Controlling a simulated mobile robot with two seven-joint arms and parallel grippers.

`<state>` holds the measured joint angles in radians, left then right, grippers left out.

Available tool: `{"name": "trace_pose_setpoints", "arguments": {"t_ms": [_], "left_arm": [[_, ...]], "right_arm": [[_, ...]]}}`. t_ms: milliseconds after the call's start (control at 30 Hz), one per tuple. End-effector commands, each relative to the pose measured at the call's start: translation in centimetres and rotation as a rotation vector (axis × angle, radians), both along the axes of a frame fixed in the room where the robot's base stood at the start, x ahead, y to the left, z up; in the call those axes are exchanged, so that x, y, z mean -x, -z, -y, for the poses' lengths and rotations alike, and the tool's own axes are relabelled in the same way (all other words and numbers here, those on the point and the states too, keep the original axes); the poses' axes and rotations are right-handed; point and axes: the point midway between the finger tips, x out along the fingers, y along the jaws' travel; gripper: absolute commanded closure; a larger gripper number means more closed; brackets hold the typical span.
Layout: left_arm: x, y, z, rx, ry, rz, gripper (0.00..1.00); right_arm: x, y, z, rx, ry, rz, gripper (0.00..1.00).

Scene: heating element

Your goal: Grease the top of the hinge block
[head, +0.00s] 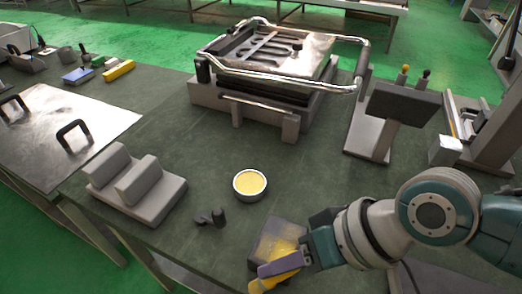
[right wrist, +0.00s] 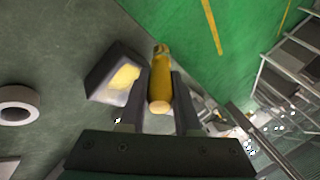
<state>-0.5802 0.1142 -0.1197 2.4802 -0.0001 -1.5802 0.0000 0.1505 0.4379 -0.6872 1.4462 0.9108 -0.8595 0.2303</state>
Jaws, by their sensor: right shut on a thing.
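My right gripper (head: 278,266) is low at the table's front edge in the head view, shut on a yellow-handled tool (head: 262,284). In the right wrist view the yellow handle (right wrist: 160,80) lies between the two fingers; its working end cannot be made out. A round pale cup of yellow grease (head: 250,184) stands on the table, beyond the gripper and apart from it. I cannot tell for sure which part is the hinge block; a grey block with two raised ridges (head: 160,205) sits at the left. My left gripper is not in view.
A small dark part (head: 210,218) lies left of the cup. A metal-framed heating machine (head: 232,104) stands at the back, a dark panel stand (head: 402,104) right of it. Mid-table is mostly clear.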

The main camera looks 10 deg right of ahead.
Motion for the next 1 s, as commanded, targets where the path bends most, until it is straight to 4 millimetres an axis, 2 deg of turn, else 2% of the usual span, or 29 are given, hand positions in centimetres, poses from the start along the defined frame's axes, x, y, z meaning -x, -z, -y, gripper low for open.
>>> {"name": "trace_pose_setpoints", "arguments": {"t_ms": [67,167,800,1000], "left_arm": [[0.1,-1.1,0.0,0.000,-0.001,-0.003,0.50],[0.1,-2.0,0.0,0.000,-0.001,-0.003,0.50],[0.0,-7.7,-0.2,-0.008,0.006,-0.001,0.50],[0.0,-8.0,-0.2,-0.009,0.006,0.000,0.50]], "right_arm": [[0.0,-0.8,-0.1,-0.001,0.001,-0.001,1.00],[0.0,-3.2,-0.1,0.001,0.000,0.006,1.00],[-0.1,-8.3,-0.5,0.001,0.014,0.001,1.00],[-0.1,-8.5,-0.5,0.002,0.016,0.002,1.00]]}}
